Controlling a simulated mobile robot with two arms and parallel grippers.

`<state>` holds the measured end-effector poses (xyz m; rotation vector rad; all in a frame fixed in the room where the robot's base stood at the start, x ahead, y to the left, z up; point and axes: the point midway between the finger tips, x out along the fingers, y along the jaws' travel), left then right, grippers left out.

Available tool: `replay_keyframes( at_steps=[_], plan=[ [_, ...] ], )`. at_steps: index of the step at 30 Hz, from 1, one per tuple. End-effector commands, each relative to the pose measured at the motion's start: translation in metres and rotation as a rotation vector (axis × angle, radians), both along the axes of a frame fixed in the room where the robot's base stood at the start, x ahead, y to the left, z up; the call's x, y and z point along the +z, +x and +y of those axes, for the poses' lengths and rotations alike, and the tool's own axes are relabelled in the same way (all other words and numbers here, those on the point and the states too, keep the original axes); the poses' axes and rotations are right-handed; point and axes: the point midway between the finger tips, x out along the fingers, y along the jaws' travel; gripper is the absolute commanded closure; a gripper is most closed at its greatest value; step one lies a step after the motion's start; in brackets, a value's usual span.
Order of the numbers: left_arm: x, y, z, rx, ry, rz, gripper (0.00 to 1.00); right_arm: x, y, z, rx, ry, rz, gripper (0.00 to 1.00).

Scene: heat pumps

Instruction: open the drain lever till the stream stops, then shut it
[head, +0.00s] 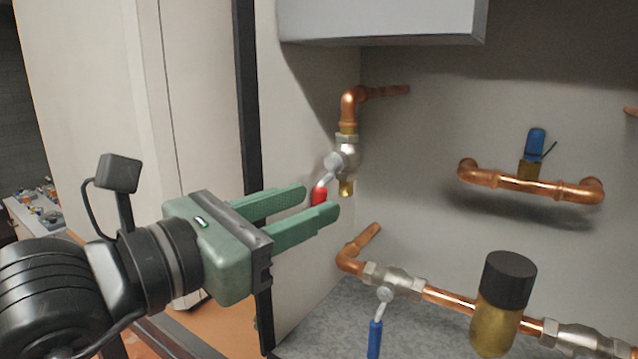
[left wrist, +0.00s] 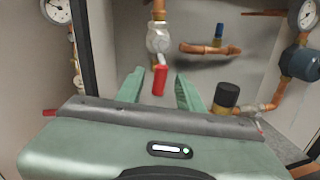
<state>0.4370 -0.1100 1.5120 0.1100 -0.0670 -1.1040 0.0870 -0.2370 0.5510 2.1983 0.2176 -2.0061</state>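The drain lever has a red handle (head: 319,196) and hangs from a silver valve (head: 346,158) on a copper elbow pipe. It slants down and to the left in the head view. A short brass outlet (head: 346,188) points down under the valve; I see no stream at it. My left gripper (head: 321,201) is open, its green fingers near the red handle. The near finger hides the handle's lower end. In the left wrist view the red handle (left wrist: 160,80) shows between the two fingers, with a gap on each side. My right gripper is not in view.
Below right runs a copper pipe (head: 450,297) with a blue-handled valve (head: 376,338) and a black-capped brass part (head: 503,300). A blue-capped fitting (head: 536,143) sits on a pipe at the back. A grey box (head: 385,20) overhangs above. A dark cabinet edge (head: 248,100) stands at left.

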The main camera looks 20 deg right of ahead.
Motion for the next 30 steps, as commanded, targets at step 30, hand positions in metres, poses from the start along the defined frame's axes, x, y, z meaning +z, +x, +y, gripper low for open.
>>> replay_keyframes(
  at_steps=[30],
  plan=[
    [-0.001,0.013,-0.025,-0.001,0.011,-0.016,1.00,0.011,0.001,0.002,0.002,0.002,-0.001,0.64]
  ],
)
